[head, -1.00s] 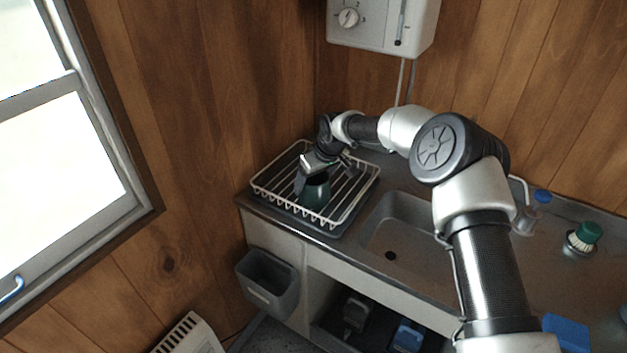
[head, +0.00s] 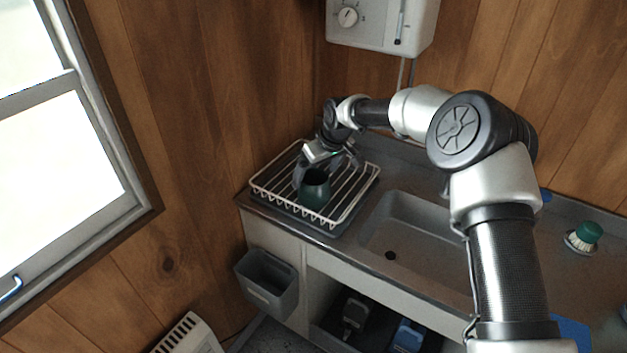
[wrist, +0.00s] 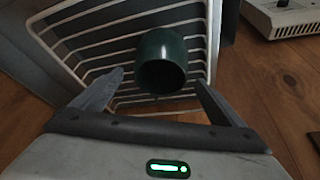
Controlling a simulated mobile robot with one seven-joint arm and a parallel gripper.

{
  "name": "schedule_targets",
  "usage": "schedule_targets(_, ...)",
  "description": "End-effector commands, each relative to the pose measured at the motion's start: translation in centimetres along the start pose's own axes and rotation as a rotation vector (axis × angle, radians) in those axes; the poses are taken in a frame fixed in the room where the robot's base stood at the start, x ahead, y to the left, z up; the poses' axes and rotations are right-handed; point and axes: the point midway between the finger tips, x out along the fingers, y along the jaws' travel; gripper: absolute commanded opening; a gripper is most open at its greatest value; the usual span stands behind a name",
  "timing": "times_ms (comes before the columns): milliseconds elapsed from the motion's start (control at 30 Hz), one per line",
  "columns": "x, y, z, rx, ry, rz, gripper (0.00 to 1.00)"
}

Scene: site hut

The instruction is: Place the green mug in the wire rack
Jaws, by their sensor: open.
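The dark green mug (head: 315,188) stands in the white wire rack (head: 345,218) on the counter left of the sink. In the wrist view the mug (wrist: 161,62) shows its open mouth towards the camera, with rack wires around and under it. My gripper (head: 327,172) is just above and behind the mug. In the wrist view my gripper (wrist: 158,88) is open, with its fingers spread on either side of the near edge of the mug and apart from it. The mug's handle is not visible.
The sink (head: 415,235) lies right of the rack. A green-topped brush (head: 583,238) stands on the right of the counter. A grey bin (head: 267,280) hangs on the cabinet front. A white heater box (head: 380,25) is on the wall above.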

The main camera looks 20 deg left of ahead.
Motion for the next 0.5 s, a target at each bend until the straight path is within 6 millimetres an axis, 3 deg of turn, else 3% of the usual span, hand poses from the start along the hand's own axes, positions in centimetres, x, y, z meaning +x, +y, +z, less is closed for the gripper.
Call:
schedule_targets(200, -4.7, 0.0, 0.0, -0.001, 0.001, 0.002, 0.93)
schedule_targets(500, -7.5, 0.0, 0.1, 0.0, -0.001, 0.0, 0.93)
